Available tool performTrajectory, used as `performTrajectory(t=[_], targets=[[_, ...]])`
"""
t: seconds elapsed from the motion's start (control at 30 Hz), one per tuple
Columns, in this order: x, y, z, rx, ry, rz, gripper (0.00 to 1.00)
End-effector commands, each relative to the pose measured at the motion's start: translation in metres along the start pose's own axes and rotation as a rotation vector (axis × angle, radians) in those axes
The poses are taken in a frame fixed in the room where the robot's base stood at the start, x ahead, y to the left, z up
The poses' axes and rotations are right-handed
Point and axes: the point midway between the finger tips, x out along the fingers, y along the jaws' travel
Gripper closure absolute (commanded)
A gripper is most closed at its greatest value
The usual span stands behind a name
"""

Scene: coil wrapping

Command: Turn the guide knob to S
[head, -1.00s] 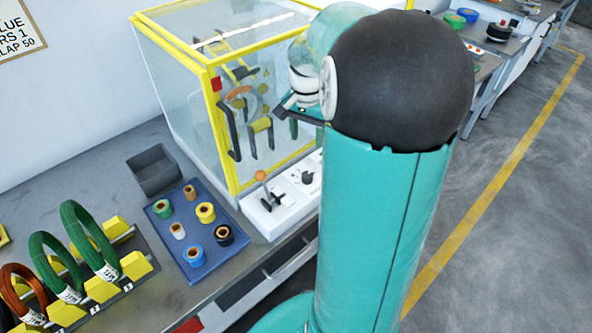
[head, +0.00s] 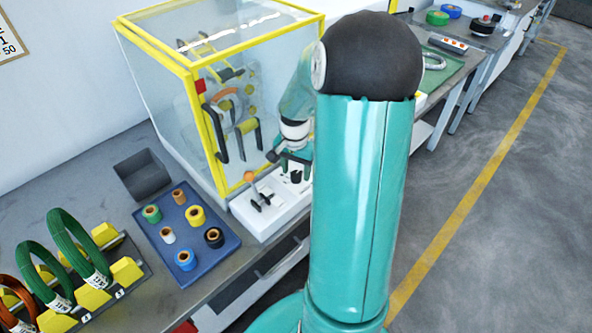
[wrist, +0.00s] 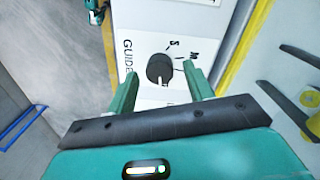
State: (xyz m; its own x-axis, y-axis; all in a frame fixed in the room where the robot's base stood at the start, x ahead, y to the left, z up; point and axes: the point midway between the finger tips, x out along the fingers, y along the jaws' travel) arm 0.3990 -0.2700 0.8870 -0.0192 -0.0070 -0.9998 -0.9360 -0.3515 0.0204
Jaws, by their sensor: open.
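The black guide knob (wrist: 159,69) sits on a white panel (wrist: 140,20) in the wrist view, with "GUIDE" printed at its left. The letters S and M are printed on its far side and far right; a third mark is not readable. A pale line shows on the knob's near edge, pointing away from S. My gripper (wrist: 160,74) is open, with one green finger on each side of the knob; contact cannot be told. In the head view my gripper (head: 292,163) is low over the knob (head: 296,176).
An orange-topped lever (head: 250,177) stands on the panel left of the knob. The yellow-framed clear enclosure (head: 215,110) rises behind it. A blue tray (head: 225,243) of tape rolls, a grey bin (head: 143,177) and green coils (head: 75,245) are farther left.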

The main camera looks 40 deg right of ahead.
Motion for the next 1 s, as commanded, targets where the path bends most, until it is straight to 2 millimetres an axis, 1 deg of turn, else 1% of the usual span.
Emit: performTrajectory(t=[0.1, 0.33, 0.47, 0.5, 0.57, 0.83, 1.0], targets=[[0.0061, 0.0, 0.0002, 0.0, 0.0, 0.0, 0.48], [0.0064, 0.0001, 0.0001, 0.0, 0.0, 0.0, 0.48], [0.0062, 0.0001, 0.0, 0.0, 0.0, 0.0, 0.74], [0.0062, 0.0001, 0.0001, 0.0, 0.0, 0.0, 0.81], [0.0061, 0.0001, 0.0, 0.0, 0.0, 0.0, 0.93], [0.0058, -0.0001, 0.0001, -0.016, 0.001, 0.0, 0.93], [0.0058, -0.0002, 0.0001, -0.072, 0.002, 0.0, 0.93]])
